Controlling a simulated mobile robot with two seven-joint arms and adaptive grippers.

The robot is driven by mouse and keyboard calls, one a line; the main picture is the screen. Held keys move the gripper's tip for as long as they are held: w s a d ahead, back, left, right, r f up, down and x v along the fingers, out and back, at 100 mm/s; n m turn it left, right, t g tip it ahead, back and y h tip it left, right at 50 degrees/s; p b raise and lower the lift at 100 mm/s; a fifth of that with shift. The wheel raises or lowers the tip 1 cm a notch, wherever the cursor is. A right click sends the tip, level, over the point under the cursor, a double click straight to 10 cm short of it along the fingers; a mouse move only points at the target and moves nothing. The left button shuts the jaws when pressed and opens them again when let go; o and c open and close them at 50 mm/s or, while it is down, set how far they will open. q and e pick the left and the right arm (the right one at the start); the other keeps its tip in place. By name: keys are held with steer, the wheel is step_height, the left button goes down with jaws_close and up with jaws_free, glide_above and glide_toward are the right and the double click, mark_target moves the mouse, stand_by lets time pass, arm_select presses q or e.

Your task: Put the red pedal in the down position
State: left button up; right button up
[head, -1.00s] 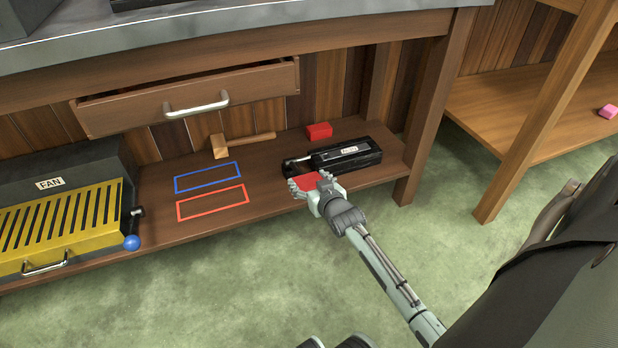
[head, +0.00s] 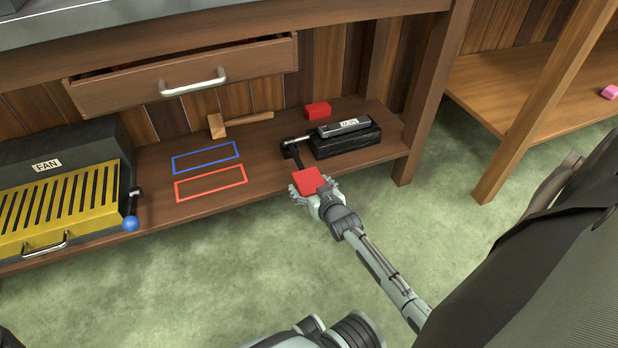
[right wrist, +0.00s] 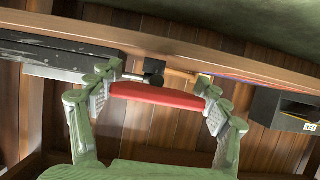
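The red pedal (head: 308,181) is a flat red plate at the front of the lower shelf, on a dark arm from a black pedal unit (head: 345,142). The unit's labelled upper part (head: 343,128) stands raised above its black base. My right gripper (head: 312,188) is at the pedal from the front, with its fingers on either side. In the right wrist view, the pedal (right wrist: 160,95) shows edge-on as a red bar, and the fingertips appear to touch both ends. My left gripper is not in view.
A red block (head: 318,110) lies behind the unit and a wooden mallet (head: 238,122) to its left. Blue (head: 206,157) and red (head: 210,183) outlines mark the shelf. The fan box (head: 60,190) stands left. An open drawer (head: 185,75) juts out above. A table leg (head: 432,95) is at right.

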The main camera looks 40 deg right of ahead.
steer(key=shift+o, duration=0.8)
steer(key=shift+w+d+r, duration=0.15)
steer(key=shift+w+r, duration=0.1)
steer(key=shift+r, duration=0.2)
steer(key=shift+r, duration=0.1)
steer(key=v, duration=1.2)
steer(key=shift+f, duration=0.2)
